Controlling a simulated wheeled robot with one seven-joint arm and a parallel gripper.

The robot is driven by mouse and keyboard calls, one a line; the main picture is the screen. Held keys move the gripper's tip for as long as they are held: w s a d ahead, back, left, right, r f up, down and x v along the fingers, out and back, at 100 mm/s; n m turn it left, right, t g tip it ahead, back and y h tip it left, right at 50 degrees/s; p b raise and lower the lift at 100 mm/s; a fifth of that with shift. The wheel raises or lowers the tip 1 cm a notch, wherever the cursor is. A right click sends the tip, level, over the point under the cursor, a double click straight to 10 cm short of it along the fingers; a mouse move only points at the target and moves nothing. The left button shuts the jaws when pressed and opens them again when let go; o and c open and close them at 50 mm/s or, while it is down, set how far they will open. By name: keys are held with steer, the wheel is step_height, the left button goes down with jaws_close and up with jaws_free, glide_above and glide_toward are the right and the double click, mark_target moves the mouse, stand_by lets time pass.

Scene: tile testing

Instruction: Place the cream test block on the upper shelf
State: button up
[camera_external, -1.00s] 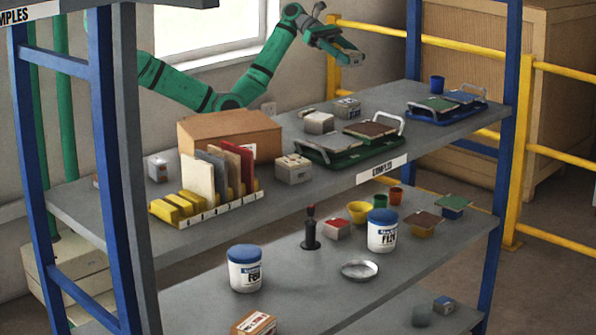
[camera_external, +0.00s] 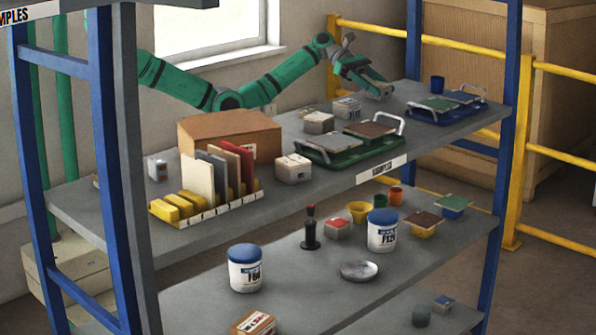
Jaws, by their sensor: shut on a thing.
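My gripper (camera_external: 377,86) is at the back of the upper shelf (camera_external: 330,193), to the right of the grey blocks. It is shut on a small pale block (camera_external: 379,94), probably the cream test block, mostly hidden by the fingers. The block is at or just above the shelf surface; I cannot tell whether it touches. My green arm reaches in from behind the shelf.
A pale block with a dark label (camera_external: 347,108) and another block (camera_external: 319,122) stand left of my gripper. A green tray with tiles (camera_external: 340,155) is in front, a blue tray (camera_external: 440,115) and blue cup (camera_external: 437,84) to the right. A cardboard box (camera_external: 225,130) stands farther left.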

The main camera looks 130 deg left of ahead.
steer(key=shift+f, duration=0.3)
steer(key=shift+f, duration=0.1)
steer(key=o, duration=1.3)
steer(key=v, duration=1.2)
